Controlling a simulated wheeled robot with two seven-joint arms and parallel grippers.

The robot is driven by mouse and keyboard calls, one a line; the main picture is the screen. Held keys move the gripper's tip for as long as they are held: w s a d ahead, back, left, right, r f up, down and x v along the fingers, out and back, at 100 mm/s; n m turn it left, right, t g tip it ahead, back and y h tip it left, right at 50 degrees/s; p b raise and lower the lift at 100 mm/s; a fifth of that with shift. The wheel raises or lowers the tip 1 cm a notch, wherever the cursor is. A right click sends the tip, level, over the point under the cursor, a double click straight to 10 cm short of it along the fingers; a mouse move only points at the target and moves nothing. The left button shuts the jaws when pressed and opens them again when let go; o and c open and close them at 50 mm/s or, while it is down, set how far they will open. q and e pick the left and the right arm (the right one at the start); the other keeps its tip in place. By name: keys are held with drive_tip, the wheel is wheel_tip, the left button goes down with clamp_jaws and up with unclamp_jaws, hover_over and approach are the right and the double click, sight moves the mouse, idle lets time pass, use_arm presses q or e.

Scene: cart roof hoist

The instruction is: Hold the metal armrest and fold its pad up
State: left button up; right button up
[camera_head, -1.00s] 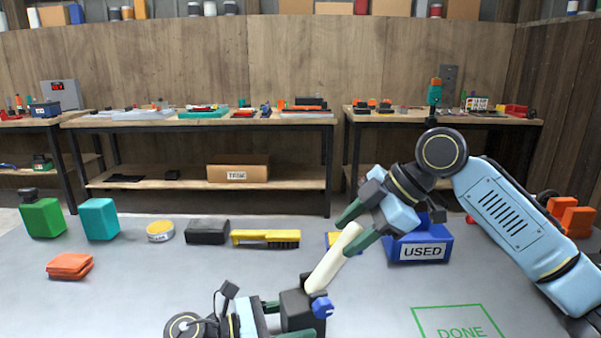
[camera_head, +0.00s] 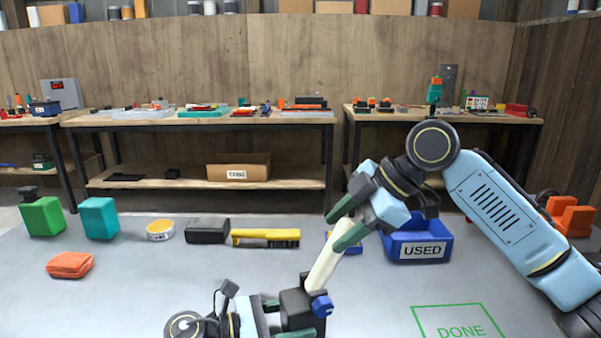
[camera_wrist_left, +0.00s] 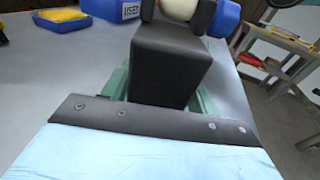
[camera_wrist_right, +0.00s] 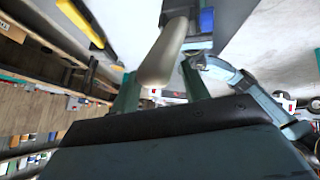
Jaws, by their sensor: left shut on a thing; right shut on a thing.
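The armrest has a black block-shaped base (camera_head: 296,309), a blue knob (camera_head: 321,306) on its side and a long cream pad (camera_head: 325,269). The pad slants steeply up and to the right from the base in the head view. My left gripper (camera_head: 285,318) is shut on the black base, which also fills the middle of the left wrist view (camera_wrist_left: 170,68). My right gripper (camera_head: 338,232) is shut on the pad's upper end. In the right wrist view the pad (camera_wrist_right: 165,50) runs between the green fingers.
A blue USED bin (camera_head: 420,249) stands right of the pad, behind my right gripper. A green DONE outline (camera_head: 460,320) at front right is clear.

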sight(322, 263)
drive_tip(key=shift+a+r, duration=0.1)
drive_tip(key=shift+a, duration=0.15)
drive_tip(key=shift+s+a+r, duration=0.25)
drive_tip(key=shift+a, duration=0.4)
drive_tip(key=shift+c, duration=0.2)
drive_tip(key=shift+a, duration=0.1)
drive_tip(key=shift+c, duration=0.2)
drive_tip(key=shift+s+a+r, duration=0.15)
drive_tip(key=shift+s+a, duration=0.15)
drive_tip(key=shift+a, duration=0.4)
drive_tip(key=shift+c, duration=0.5)
drive_tip(key=shift+a, duration=0.1)
drive_tip(key=shift+s+a+r, duration=0.1)
drive_tip(key=shift+s+a, duration=0.2)
drive_tip(key=shift+a, duration=0.45)
drive_tip(key=shift+c, duration=0.3)
